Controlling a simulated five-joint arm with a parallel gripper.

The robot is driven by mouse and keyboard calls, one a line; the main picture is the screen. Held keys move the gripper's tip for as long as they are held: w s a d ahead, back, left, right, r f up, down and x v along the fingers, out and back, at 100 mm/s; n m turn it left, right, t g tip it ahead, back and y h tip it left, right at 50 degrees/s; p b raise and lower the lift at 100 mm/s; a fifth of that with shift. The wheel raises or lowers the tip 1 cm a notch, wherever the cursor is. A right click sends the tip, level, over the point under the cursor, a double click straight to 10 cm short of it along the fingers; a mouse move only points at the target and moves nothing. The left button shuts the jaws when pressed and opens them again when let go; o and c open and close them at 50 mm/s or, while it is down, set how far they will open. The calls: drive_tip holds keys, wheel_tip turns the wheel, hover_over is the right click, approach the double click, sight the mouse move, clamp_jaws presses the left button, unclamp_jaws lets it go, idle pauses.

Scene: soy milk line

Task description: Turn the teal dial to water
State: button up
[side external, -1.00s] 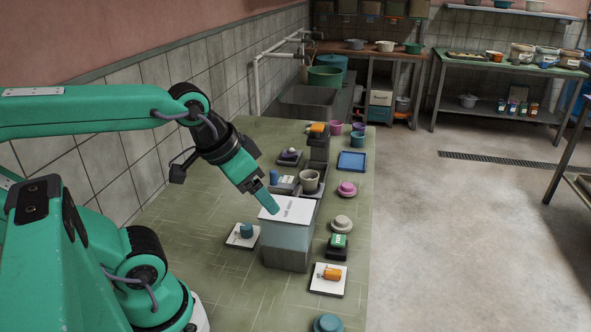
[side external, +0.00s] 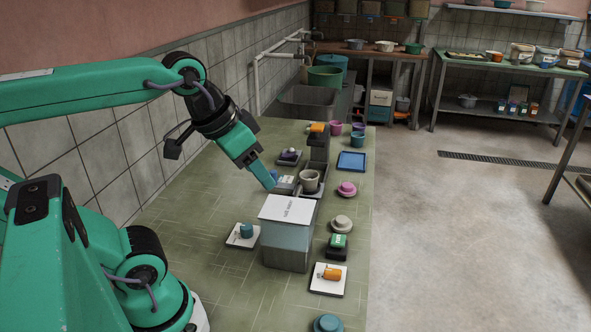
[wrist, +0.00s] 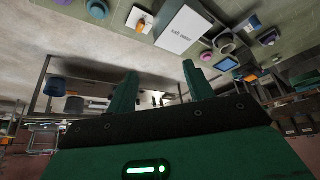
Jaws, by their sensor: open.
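The teal dial (side external: 246,230) sits on a small white plate (side external: 236,240) on the green table, left of a grey box with a white top (side external: 288,209). Its pointer and labels are too small to read. In the side view my gripper (side external: 268,182) hangs above and behind the box, beyond the dial and apart from it. In the wrist view the two green fingers of my gripper (wrist: 160,70) stand apart with nothing between them. I cannot make out the teal dial in the wrist view.
An orange dial (side external: 332,273) on a white plate is right of the box. A grey cup (side external: 310,181) stands in a dark machine behind the box. A green-topped block (side external: 338,242), a pink lid (side external: 347,189) and a blue tray (side external: 352,162) line the right side.

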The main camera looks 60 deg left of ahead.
drive_tip(key=w+a+r+m+g, duration=0.1)
drive_tip(key=w+a+g, duration=0.2)
drive_tip(key=a, duration=0.4)
drive_tip(key=m+g, duration=0.2)
drive_tip(key=m, duration=0.1)
hover_over(246, 226)
wheel_tip(246, 226, down, 20)
drive_tip(key=shift+d+r, duration=0.15)
drive_tip(key=shift+r, duration=0.05)
drive_tip(key=shift+f, duration=0.55)
drive_tip(key=shift+f, duration=3.85)
